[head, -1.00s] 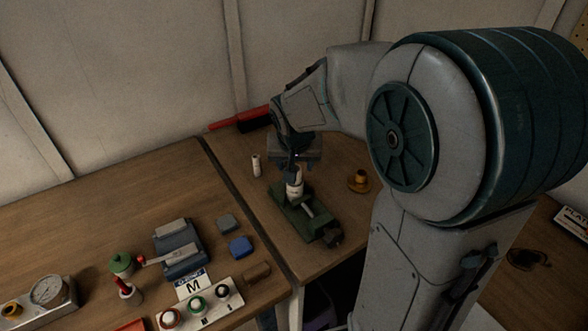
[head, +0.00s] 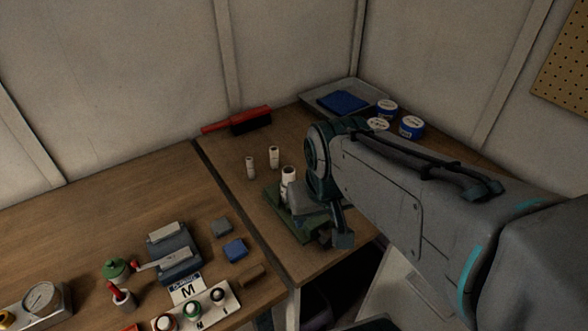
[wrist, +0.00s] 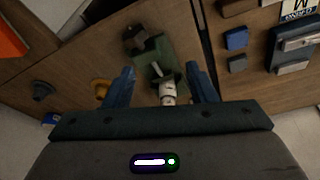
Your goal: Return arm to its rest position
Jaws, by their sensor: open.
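My gripper (wrist: 163,86) is open, its two blue fingers apart with nothing held between them. In the wrist view, a green device (wrist: 154,62) with a white cylinder (wrist: 168,93) at its near end shows beyond and between the fingers. In the head view, my arm comes in from the right and its wrist hangs over the right-hand bench, partly hiding the green device (head: 273,192). The white cylinder (head: 289,178) stands upright there beside my wrist.
Two small white cylinders (head: 250,167) (head: 274,157) stand behind the device. A red-handled brush (head: 250,121), a grey tray (head: 380,96) and several tins (head: 411,126) lie further back. A clamp-like blue-grey unit (head: 176,262) and a gauge box (head: 42,300) crowd the left bench.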

